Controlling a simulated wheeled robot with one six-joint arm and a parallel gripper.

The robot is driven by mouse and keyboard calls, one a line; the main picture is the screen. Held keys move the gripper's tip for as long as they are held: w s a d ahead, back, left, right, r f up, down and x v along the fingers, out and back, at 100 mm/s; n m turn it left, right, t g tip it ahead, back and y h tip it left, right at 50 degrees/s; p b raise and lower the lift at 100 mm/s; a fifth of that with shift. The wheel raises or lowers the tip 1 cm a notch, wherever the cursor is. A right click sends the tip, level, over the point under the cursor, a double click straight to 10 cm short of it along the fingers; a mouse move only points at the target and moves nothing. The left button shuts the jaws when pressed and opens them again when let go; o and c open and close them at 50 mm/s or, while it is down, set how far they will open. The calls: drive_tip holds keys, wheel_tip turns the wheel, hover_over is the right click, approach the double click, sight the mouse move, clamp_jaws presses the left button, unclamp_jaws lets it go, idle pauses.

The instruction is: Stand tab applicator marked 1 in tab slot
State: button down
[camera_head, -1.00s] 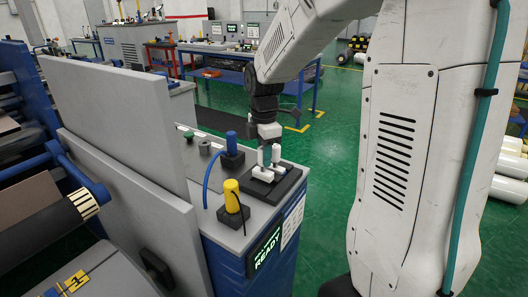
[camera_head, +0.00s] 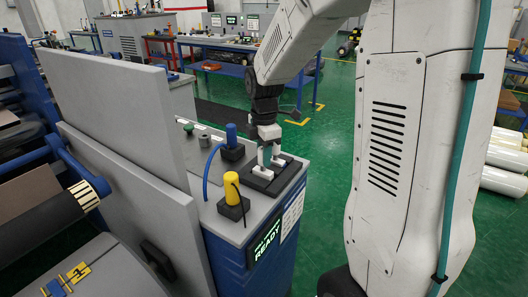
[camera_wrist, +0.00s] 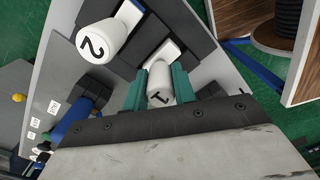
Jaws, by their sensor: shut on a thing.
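The white tab applicator marked 1 (camera_wrist: 160,88) is between the green fingers of my gripper (camera_wrist: 159,80), which is shut on it, in the wrist view. A white tab applicator marked 2 (camera_wrist: 101,42) is beside it at upper left. Under them is a black slotted block (camera_wrist: 133,73). In the head view my gripper (camera_head: 268,146) is over that black block (camera_head: 262,185) on the grey console corner. Two small white shapes show there, too small to tell apart. My gripper hides the lower end of applicator 1, so I cannot tell whether it sits in a slot.
A yellow knob (camera_head: 232,188) and a blue knob (camera_head: 231,136) stand on the grey console top beside the black block. A lit READY screen (camera_head: 268,240) is on its front. A tall grey panel (camera_head: 118,128) rises at left. Green floor (camera_head: 325,140) is open at right.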

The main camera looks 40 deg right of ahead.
drive_tip(key=shift+f, duration=0.15)
drive_tip(key=c, duration=1.1)
unclamp_jaws()
drive_tip(key=shift+o, duration=0.2)
wheel_tip(320, 180, up, 8)
drive_tip(key=shift+f, duration=0.1)
